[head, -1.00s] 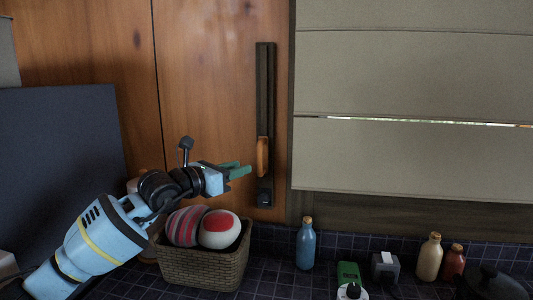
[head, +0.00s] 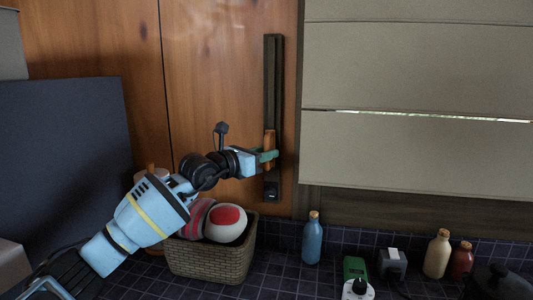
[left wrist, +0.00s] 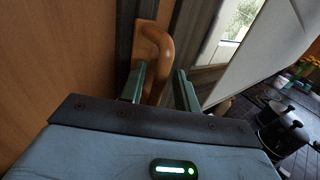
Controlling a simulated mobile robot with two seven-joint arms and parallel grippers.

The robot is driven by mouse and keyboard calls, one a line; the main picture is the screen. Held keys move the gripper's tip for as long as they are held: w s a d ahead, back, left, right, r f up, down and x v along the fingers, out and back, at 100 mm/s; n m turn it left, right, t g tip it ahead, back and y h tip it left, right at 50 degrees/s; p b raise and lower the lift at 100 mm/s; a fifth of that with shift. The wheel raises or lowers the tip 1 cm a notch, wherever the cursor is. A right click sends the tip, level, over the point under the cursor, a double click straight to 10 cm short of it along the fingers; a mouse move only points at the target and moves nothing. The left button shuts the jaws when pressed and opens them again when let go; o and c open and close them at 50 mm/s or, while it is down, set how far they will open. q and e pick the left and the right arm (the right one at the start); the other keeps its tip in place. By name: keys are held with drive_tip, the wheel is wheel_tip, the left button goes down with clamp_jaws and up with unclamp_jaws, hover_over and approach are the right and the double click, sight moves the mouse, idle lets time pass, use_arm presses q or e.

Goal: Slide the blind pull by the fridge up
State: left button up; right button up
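The blind pull is an orange-brown wooden handle (head: 269,138) on a dark vertical rail (head: 272,80), beside the blind (head: 400,70). It sits low on the rail, just above a dark block at the rail's lower end. My left gripper (head: 268,155) is at the handle, its green fingers crossing its lower part. In the left wrist view the handle (left wrist: 153,50) runs down between the two fingers (left wrist: 160,88). The fingers are apart, with a gap showing on the right side, so the gripper looks open around the handle. My right gripper is not in view. No fridge can be made out for certain.
A wicker basket (head: 212,262) with balls stands on the tiled counter under my left arm. A blue bottle (head: 312,242), a green item (head: 354,267) and other bottles stand to the right. A dark panel (head: 65,170) is at left. Space in front of the rail above the handle is clear.

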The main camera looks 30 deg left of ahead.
use_arm(q)
drive_tip(key=shift+w+d, duration=0.2)
drive_tip(key=shift+w, duration=0.3)
clamp_jaws()
drive_tip(key=shift+r, duration=0.1)
